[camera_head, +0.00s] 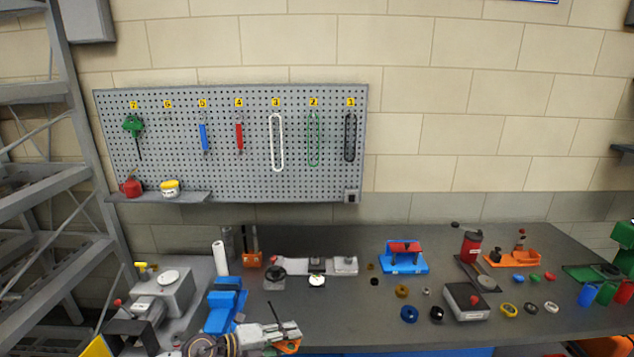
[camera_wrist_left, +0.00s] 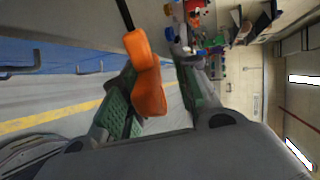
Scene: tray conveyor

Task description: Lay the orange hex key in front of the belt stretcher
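The orange hex key (camera_head: 289,347) is at my left gripper (camera_head: 277,335), at the lower middle of the head view. Its thin black shaft sticks up and to the left, clear of the tabletop. In the left wrist view, its orange handle (camera_wrist_left: 148,85) lies between the green-padded fingers of my left gripper (camera_wrist_left: 158,105). The fingers are closed around the handle; the exact contact is partly hidden. A long grey fixture with round pulleys (camera_head: 335,265) stands behind the gripper and looks like the belt stretcher, though I cannot be sure. My right gripper is out of view.
A blue fixture with a red block (camera_head: 404,260) stands right of the grey fixture. A blue block (camera_head: 226,303) stands left of the gripper. Small rings (camera_head: 409,313) and a grey box (camera_head: 466,301) lie to the right. The table (camera_head: 345,312) between them is clear.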

